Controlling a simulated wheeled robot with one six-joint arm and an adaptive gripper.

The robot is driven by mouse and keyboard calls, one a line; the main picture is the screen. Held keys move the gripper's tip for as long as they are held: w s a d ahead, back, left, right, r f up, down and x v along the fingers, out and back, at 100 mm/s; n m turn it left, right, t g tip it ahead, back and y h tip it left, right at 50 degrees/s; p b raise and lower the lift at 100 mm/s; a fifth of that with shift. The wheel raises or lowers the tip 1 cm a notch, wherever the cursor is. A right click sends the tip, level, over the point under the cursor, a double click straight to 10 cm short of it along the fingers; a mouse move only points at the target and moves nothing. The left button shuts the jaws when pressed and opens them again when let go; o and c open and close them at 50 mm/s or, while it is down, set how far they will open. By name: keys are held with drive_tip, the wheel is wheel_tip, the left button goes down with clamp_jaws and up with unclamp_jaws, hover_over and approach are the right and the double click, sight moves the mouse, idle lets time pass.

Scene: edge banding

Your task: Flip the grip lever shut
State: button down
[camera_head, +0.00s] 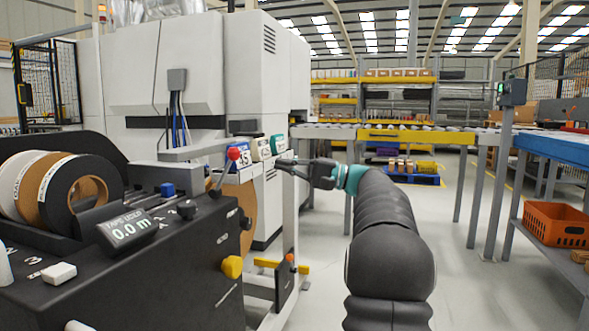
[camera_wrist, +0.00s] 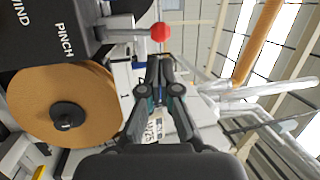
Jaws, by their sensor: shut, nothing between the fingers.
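The lever with a red ball knob (camera_head: 233,154) rises from the right end of the black machine (camera_head: 170,270), its thin rod leaning slightly right. In the wrist view the red knob (camera_wrist: 160,31) shows just beyond my fingertips, close to the word PINCH on the black panel. My gripper (camera_head: 281,164) is shut and empty, to the right of the knob in the head view, with a gap between them. In the wrist view my gripper's fingers (camera_wrist: 159,70) are together and point toward the knob.
A brown banding roll (camera_wrist: 60,100) hangs on the machine's side beside my gripper. A grey horizontal arm (camera_head: 200,149) and label cards (camera_head: 260,149) stand near the lever. A yellow knob (camera_head: 232,267) sticks out lower down.

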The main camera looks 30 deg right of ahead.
sight(225, 173)
drive_tip(key=x, duration=0.9)
